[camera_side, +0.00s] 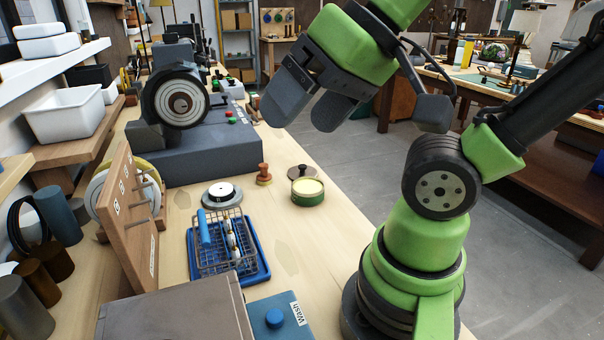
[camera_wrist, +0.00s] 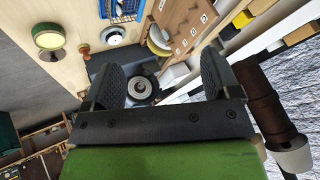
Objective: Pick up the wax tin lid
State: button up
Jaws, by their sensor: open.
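The open green wax tin (camera_side: 307,194), with pale yellow wax inside, stands on the wooden bench. A dark round disc with a small knob (camera_side: 302,171), apparently the wax tin lid, lies on the bench just behind it, partly hidden by the tin. In the wrist view the tin (camera_wrist: 49,36) is at the upper left, with the dark disc (camera_wrist: 54,55) beside it. My gripper (camera_side: 303,110) is open and empty, high above the bench behind the lid. Its two fingers also show apart in the wrist view (camera_wrist: 163,75).
A small wooden knobbed piece (camera_side: 264,175) stands left of the lid. A round white-topped dish (camera_side: 222,194) and a wire basket in a blue tray (camera_side: 262,272) are nearer. A grey wheel machine (camera_side: 205,155) stands behind left. The bench edge is close on the right.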

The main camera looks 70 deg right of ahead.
jog(key=shift+o, duration=1.1)
jog(key=w+d+m+h, duration=0.2)
jog(key=w+d+m, duration=0.5)
jog(key=w+m, duration=0.35)
jog(key=m+g+h, duration=0.3)
jog(key=m+g, duration=0.1)
jog(key=m, duration=2.5)
send_over(303, 166)
jog(key=s+a, duration=0.1)
jog(key=s, duration=0.1)
notch_tip(303, 166, down, 25)
jog(key=shift+w+f, duration=0.1)
jog(key=shift+w, duration=0.05)
jog(key=shift+t, duration=0.3)
jog(key=shift+a+x, duration=0.2)
jog(key=shift+x, duration=2.6)
jog(key=shift+f, duration=0.1)
jog(key=shift+c, duration=0.5)
